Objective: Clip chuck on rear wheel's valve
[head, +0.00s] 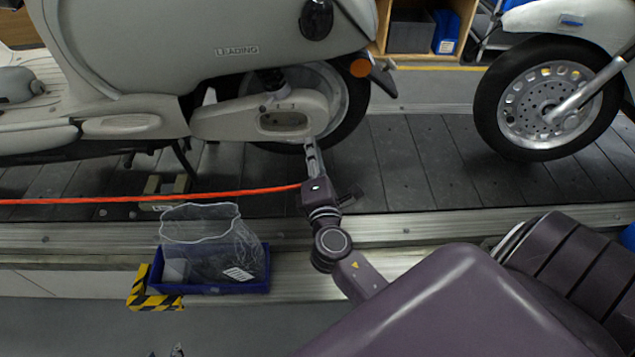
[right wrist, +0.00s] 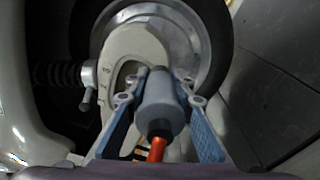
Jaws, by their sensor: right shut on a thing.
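My right gripper (head: 311,150) is low beside the scooter's rear wheel (head: 357,100). In the right wrist view its two blue fingers (right wrist: 162,95) are shut on the chuck (right wrist: 163,104), a grey cylinder with an orange hose at its near end. The chuck points toward the rear wheel, which also shows in the right wrist view (right wrist: 214,40). I cannot make out the valve, and cannot tell whether the chuck touches it. Small dark tips at the head view's bottom edge may be my left gripper (head: 166,352); its state is unclear.
The orange hose (head: 150,196) runs left from my right gripper. The pale scooter (head: 150,50) stands on the dark slat conveyor (head: 420,160). A blue bin (head: 215,288) with a clear bag stands in front. Another scooter's front wheel (head: 545,98) is at right.

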